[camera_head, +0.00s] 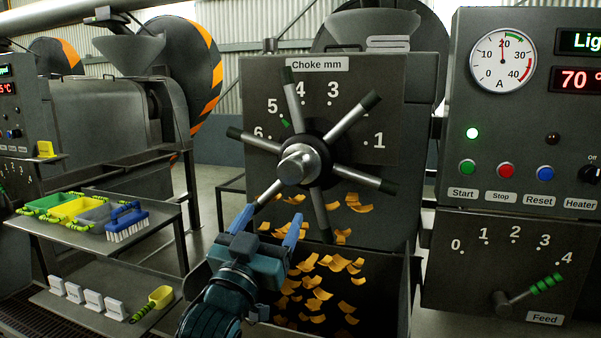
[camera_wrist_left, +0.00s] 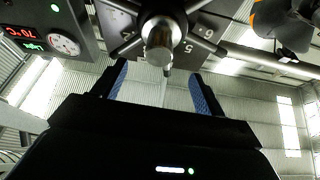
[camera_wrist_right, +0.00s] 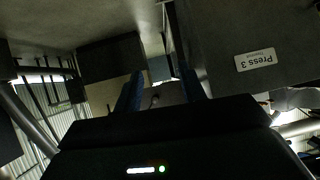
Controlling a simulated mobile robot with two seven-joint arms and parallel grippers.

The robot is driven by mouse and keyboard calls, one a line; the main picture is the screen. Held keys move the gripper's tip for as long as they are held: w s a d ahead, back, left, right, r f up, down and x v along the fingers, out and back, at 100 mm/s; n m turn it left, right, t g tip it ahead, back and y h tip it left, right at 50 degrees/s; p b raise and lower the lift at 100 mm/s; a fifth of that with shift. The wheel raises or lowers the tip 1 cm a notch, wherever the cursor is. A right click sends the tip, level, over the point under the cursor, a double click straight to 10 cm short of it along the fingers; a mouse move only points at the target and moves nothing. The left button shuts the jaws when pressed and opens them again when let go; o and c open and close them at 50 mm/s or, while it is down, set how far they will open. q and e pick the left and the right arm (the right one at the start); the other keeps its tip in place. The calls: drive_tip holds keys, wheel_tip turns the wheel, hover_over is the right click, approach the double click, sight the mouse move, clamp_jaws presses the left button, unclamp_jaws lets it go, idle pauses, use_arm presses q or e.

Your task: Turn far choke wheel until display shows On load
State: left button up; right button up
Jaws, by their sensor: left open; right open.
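The choke wheel (camera_head: 300,166), dark with several black-tipped metal spokes, is mounted on the panel under the "Choke mm" label. A green pointer (camera_head: 285,123) sits beside the 5 on its scale. My left gripper (camera_head: 271,219) is open just below the wheel near its lower spokes. In the left wrist view a spoke from the hub (camera_wrist_left: 160,42) reaches down between the spread fingers; I cannot tell whether they touch it. The display (camera_head: 581,42) reads "Lig", cut off by the frame edge. My right gripper (camera_wrist_right: 160,92) is open and empty, low by the "Press 3" plate (camera_wrist_right: 255,60).
The control panel at right carries a load gauge (camera_head: 502,59) with its needle near 20, push buttons and a feed lever (camera_head: 530,291). Orange flakes (camera_head: 317,293) fall into the bin below the wheel. A shelf (camera_head: 150,222) with trays and a brush stands at left.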

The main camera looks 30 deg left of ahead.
sight(289, 181)
use_arm(q)
drive_tip(key=p+x, duration=0.1)
drive_tip(key=x, duration=0.3)
drive_tip(key=p+x, duration=0.1)
drive_tip(key=x, duration=0.3)
drive_tip(key=p+x, duration=0.1)
drive_tip(key=x, duration=0.3)
drive_tip(key=shift+s+r, duration=0.15)
drive_tip(key=shift+r, duration=0.15)
drive_tip(key=shift+w+a+r, duration=0.15)
drive_tip(key=shift+w, duration=0.5)
use_arm(e)
drive_tip(key=shift+s+d+r+g+h, duration=0.1)
drive_tip(key=shift+d+r+g+h, duration=0.2)
drive_tip(key=shift+d, duration=0.5)
use_arm(q)
drive_tip(key=shift+c, duration=0.2)
drive_tip(key=c, duration=1.3)
use_arm(e)
drive_tip(key=shift+s+a+f, duration=0.15)
drive_tip(key=shift+s+f, duration=0.05)
drive_tip(key=shift+s, duration=0.2)
